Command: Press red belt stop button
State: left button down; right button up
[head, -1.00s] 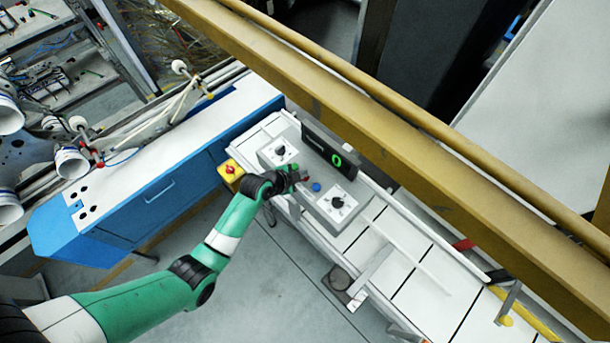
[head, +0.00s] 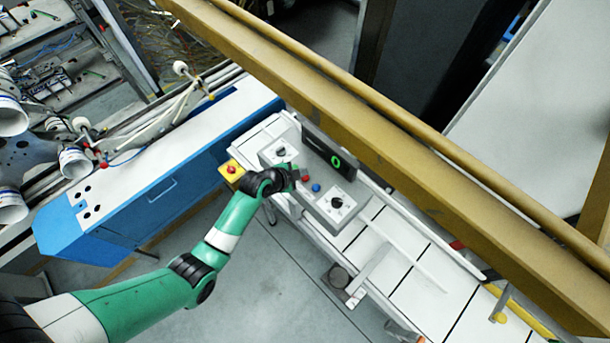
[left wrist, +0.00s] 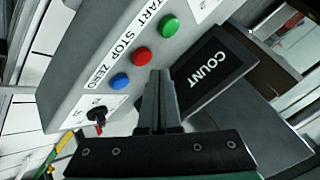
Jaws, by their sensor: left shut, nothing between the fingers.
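A red button (left wrist: 142,56) sits on a grey control panel (left wrist: 110,45), between a green button (left wrist: 169,25) and a blue button (left wrist: 120,80). The panel's lettering reads START, STOP, ZERO. In the head view the red button (head: 306,179) shows beside my left gripper (head: 299,176). My left gripper is shut and empty; in the left wrist view its fingertips (left wrist: 160,74) are just beside the red button. I cannot tell whether they touch. A second red button (head: 231,169) stands on a yellow box left of the panel. My right gripper is out of view.
A black knob (head: 337,202) sits on the panel. A tan beam (head: 400,135) crosses above. The conveyor (head: 420,290) runs down to the right.

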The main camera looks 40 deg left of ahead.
pick_arm(q)
jog(key=shift+r+p, duration=1.85)
jog(key=shift+r, duration=0.5)
jog(key=shift+f, duration=0.1)
